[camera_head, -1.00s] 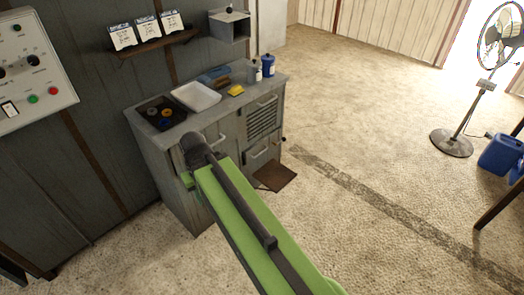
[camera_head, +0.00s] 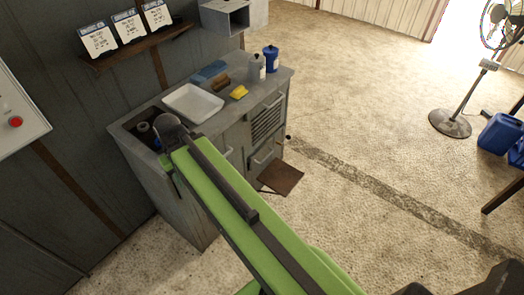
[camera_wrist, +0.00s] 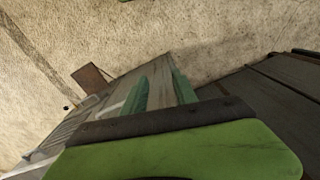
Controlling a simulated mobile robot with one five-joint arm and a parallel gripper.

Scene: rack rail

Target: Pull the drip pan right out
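A grey cabinet (camera_head: 182,195) stands against the dark wall. A brown flat panel (camera_head: 280,178) sticks out low at its right end; it also shows in the wrist view (camera_wrist: 90,78). I cannot tell whether this panel is the drip pan. A shallow white tray (camera_head: 193,103) lies on the cabinet top. My green arm reaches toward the cabinet's near left corner and hides part of its front. My gripper (camera_wrist: 163,82) shows two green fingers, apart and with nothing between them, in front of the cabinet's grey side. The head view hides the fingers behind the arm.
The cabinet top also holds a yellow sponge (camera_head: 239,92), a brush (camera_head: 221,83) and a blue bottle (camera_head: 271,59). A shelf (camera_head: 135,47) hangs above. A fan (camera_head: 450,122) and blue can (camera_head: 500,133) stand right. The floor between is clear.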

